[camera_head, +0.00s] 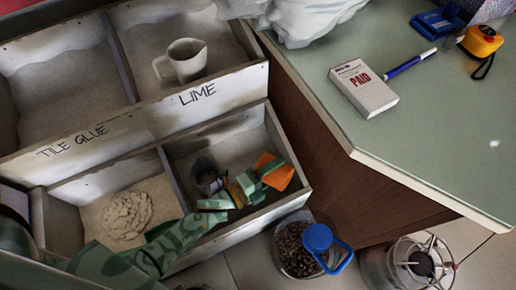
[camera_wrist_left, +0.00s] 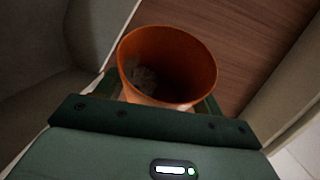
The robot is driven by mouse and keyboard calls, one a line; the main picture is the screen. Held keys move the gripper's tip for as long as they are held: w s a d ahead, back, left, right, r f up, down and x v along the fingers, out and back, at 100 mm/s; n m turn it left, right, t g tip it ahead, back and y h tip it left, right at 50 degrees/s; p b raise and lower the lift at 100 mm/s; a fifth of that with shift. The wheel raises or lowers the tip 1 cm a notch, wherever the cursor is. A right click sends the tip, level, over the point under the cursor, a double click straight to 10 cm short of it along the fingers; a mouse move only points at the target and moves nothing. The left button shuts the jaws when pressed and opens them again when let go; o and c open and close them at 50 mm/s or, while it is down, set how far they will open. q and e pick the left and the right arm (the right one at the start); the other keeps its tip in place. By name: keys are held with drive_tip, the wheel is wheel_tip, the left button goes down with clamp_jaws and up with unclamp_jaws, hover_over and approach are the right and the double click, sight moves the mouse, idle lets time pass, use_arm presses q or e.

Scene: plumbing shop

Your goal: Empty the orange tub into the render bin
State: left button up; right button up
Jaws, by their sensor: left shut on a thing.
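The orange tub (camera_head: 283,176) is in the head view over the lower right compartment, partly hidden by my left gripper (camera_head: 262,177). The left gripper is shut on the tub. In the left wrist view the tub (camera_wrist_left: 185,48) shows its round open mouth, with a little grey-brown material (camera_wrist_left: 145,76) deep inside. The lower left compartment (camera_head: 70,188) holds a heap of pale powder (camera_head: 126,214). No label reading render shows, so I cannot tell which compartment is the render bin. My right gripper is not in view.
A dark cup (camera_head: 206,178) stands in the lower right compartment. Upper compartments are labelled tile glue and lime; a beaker (camera_head: 183,61) stands in the lime one. The green counter (camera_head: 440,120) is at right.

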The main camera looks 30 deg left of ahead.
use_arm(q)
drive_tip(key=shift+a+r+n+t+p, duration=0.25)
drive_tip(key=shift+r+n, duration=0.25)
drive_tip(key=shift+r, duration=0.2)
drive_tip(key=shift+a+r+n+t+p, duration=0.2)
drive_tip(key=shift+r+n, duration=0.3)
drive_tip(key=shift+r, duration=0.2)
drive_tip(key=shift+w+a+r+n+t+h+b, duration=0.1)
drive_tip(key=shift+a+r+n+t+h+b, duration=0.2)
drive_tip(key=shift+n, duration=0.6)
idle(1.3)
drive_tip(key=shift+a+r+n, duration=0.25)
drive_tip(key=shift+r+n, duration=0.05)
drive_tip(key=shift+n, duration=0.1)
